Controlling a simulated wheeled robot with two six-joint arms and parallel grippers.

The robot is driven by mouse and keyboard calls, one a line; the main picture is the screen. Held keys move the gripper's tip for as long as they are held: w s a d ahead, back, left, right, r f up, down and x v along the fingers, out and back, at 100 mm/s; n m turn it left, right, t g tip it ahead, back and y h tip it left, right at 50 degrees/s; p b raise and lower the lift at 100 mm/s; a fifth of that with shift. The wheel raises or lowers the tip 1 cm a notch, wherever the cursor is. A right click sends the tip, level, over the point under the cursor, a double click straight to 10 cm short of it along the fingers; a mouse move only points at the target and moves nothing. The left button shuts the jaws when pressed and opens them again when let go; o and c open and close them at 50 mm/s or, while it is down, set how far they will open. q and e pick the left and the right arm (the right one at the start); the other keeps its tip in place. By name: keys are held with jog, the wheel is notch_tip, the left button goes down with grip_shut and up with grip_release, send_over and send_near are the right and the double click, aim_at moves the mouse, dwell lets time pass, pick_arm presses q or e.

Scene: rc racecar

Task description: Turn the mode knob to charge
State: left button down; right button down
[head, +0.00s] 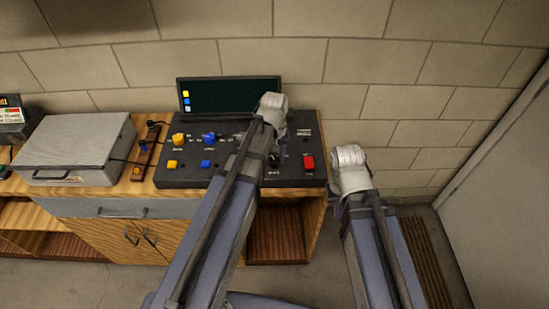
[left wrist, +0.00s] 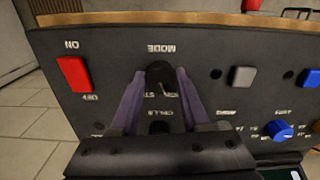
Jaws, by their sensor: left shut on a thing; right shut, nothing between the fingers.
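The black mode knob (left wrist: 160,74) sits on the dark control panel (left wrist: 218,32), below the upside-down MODE label in the left wrist view. The two purple fingers of my left gripper (left wrist: 159,84) are closed around the knob, one on each side. Small lettering beside the knob is partly hidden by the fingers, so its setting cannot be read. In the head view my left arm reaches over the panel and covers most of the knob area. My right gripper (head: 335,196) is shut and empty, off the panel's right side, mostly hidden by its own wrist.
A red ON/OFF switch (head: 308,163) is right of the knob in the head view. Yellow (head: 179,140) and blue (head: 209,138) knobs, buttons and a dark screen (head: 228,92) are also there. A grey case (head: 75,145) stands left on the wooden cabinet (head: 148,185).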

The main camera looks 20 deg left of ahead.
aim_at(275, 162)
pick_arm(q)
jog(key=shift+c, duration=1.9)
grip_release()
jog(key=shift+r, duration=0.1)
notch_tip(275, 162, up, 8)
jog(key=p, duration=0.8)
jog(key=shift+f, duration=0.2)
jog(key=shift+s+d+f, duration=0.1)
jog(key=shift+s+d, duration=0.05)
jog(key=s+d+f+m+b, duration=0.2)
jog(key=s+d+m, duration=0.2)
jog(key=s, duration=0.3)
jog(key=s+d+f+m+y+b, duration=0.1)
jog(key=s+d+f+m+b, duration=0.2)
jog(key=s+d, duration=0.3)
jog(key=shift+s+m, duration=0.4)
jog(key=shift+m, duration=0.2)
